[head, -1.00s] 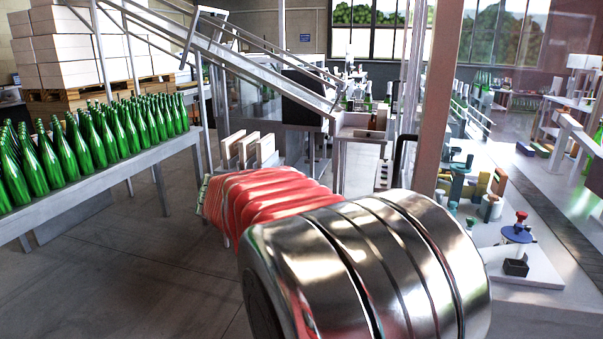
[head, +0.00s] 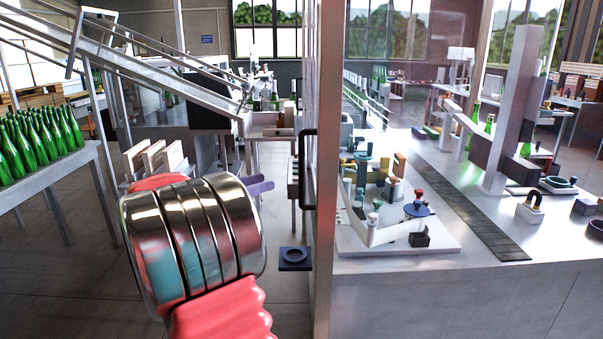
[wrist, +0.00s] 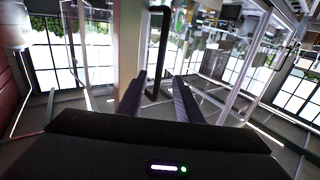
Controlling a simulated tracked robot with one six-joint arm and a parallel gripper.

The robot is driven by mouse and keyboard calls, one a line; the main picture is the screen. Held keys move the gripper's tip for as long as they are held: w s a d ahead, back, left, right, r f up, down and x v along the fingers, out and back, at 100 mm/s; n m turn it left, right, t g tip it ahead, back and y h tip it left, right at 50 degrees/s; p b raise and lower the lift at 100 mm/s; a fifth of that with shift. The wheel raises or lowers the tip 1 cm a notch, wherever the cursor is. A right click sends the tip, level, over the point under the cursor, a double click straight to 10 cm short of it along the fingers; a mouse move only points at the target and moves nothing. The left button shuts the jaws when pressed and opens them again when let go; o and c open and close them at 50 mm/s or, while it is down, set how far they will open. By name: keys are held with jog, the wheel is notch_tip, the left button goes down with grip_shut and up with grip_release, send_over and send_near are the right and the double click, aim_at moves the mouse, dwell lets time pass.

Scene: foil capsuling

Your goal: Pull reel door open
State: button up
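The black bar handle (head: 305,168) stands upright on the left side of a tall brownish post (head: 326,120), which looks like the edge of the reel door. In the head view, my gripper (head: 270,185) points right towards the handle, with a visible gap between them in the picture. The handle (wrist: 163,45) shows upright beyond and between the fingertips. The reel itself cannot be made out.
Right of the post is a bench (head: 440,200) with coloured parts and a grey column (head: 515,110). Green bottles (head: 40,140) stand on a table at left. Open floor lies at lower left.

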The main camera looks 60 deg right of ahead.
jog(key=x, duration=1.3)
jog(key=shift+s+d, duration=0.15)
jog(key=shift+d, duration=0.05)
jog(key=shift+c, duration=0.5)
grip_shut()
jog(key=shift+a+f, duration=0.1)
